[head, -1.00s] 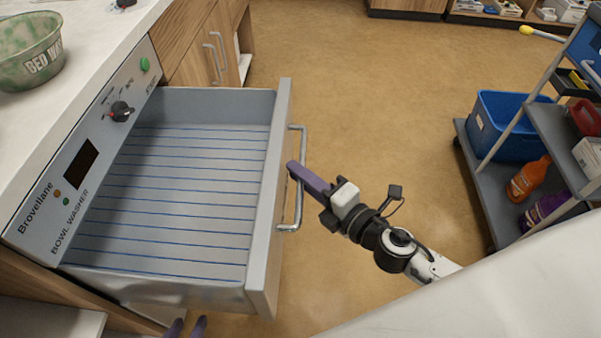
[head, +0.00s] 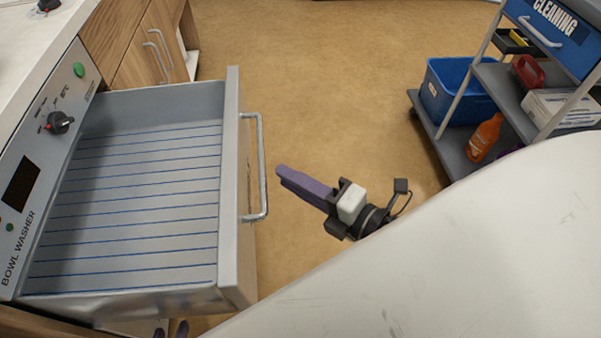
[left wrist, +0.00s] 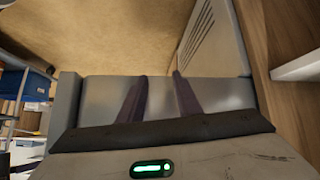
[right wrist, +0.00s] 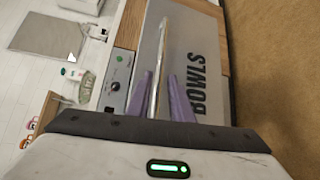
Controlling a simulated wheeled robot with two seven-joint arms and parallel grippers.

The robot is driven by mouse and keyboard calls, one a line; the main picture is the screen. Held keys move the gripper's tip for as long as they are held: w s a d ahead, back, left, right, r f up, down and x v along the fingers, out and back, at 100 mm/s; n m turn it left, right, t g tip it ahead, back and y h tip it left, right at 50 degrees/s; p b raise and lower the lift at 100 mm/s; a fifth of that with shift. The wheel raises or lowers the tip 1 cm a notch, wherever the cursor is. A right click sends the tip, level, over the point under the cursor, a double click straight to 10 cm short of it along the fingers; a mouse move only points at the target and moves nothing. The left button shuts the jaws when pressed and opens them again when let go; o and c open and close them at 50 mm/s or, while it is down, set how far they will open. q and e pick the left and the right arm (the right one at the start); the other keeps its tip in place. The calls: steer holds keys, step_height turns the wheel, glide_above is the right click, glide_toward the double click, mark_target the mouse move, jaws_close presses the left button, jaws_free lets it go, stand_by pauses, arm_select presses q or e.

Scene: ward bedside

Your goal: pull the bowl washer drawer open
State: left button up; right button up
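The bowl washer drawer (head: 237,200) stands far out from the bowl washer panel (head: 22,180); its lined inside is empty. Its metal handle (head: 261,170) is on the front face.
A cleaning trolley (head: 500,100) stands at the right with a blue bin (head: 455,92) and an orange bottle (head: 484,138). Wooden cabinets (head: 135,45) are behind the drawer.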

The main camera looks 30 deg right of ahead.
steer(key=shift+v, duration=1)
steer(key=shift+w, duration=0.1)
